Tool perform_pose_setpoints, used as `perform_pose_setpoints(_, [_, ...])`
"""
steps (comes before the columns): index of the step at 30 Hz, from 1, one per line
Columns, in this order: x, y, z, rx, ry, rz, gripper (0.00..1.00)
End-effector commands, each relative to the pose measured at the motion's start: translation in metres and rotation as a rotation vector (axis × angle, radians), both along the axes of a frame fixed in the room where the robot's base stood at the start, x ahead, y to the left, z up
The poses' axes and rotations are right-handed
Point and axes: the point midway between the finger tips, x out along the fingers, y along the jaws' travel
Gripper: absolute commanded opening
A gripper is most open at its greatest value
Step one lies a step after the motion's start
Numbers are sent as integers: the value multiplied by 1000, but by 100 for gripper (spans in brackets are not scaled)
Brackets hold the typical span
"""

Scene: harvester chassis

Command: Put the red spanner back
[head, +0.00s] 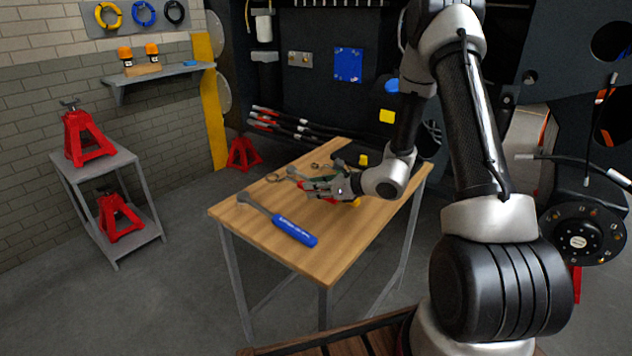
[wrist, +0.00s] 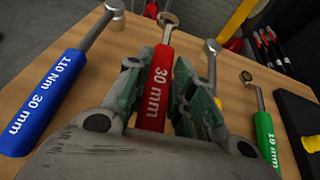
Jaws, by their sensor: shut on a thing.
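The red spanner (wrist: 155,90) is marked 30 mm. In the wrist view it lies between the two fingers of my gripper (wrist: 157,78), which is shut on its red handle. Its grey ring end points away from me. In the head view my gripper (head: 322,186) is low at the wooden table (head: 345,235), with a little of the red spanner (head: 312,186) showing. I cannot tell whether the spanner touches the tabletop.
A blue torque wrench (head: 290,229) lies left of my gripper. A green 19 mm spanner (wrist: 264,130) and another metal wrench head (wrist: 212,50) are to its right in the wrist view. Red stands (head: 84,138) are farther left.

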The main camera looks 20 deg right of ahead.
Motion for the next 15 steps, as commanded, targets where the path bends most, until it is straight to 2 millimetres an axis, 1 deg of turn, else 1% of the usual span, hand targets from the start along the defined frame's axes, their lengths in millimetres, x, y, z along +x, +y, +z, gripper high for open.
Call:
perform_pose_setpoints(1, [0, 0, -6, 1, 1, -1, 0])
perform_pose_setpoints(6, [0, 0, -25, 0, 1, 0, 0])
perform_pose_setpoints(15, [0, 0, -48, 0, 0, -1, 0])
